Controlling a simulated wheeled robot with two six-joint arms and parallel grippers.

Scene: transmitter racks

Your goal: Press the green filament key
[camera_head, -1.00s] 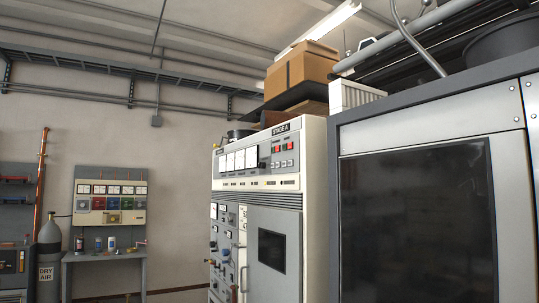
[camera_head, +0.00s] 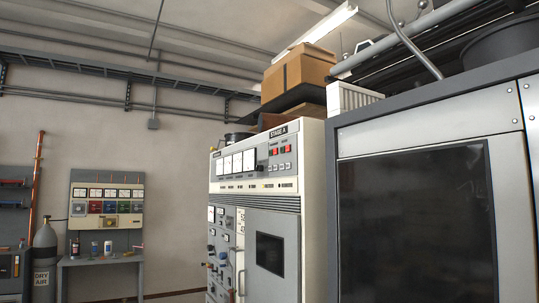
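A cream and grey cabinet labelled STAGE A (camera_head: 288,131) stands at the centre. Its top panel has a row of white meters, small red buttons (camera_head: 286,149) and small pale keys below them. Its lower left strip has meters, knobs and switches. I cannot make out a green key on this cabinet. Neither gripper is in view.
A large grey cabinet with a dark window (camera_head: 417,222) fills the right side close by. A grey DRY AIR cylinder (camera_head: 43,258) and a small bench (camera_head: 98,260) stand at the left. Cardboard boxes (camera_head: 303,75) sit on top of the central cabinet.

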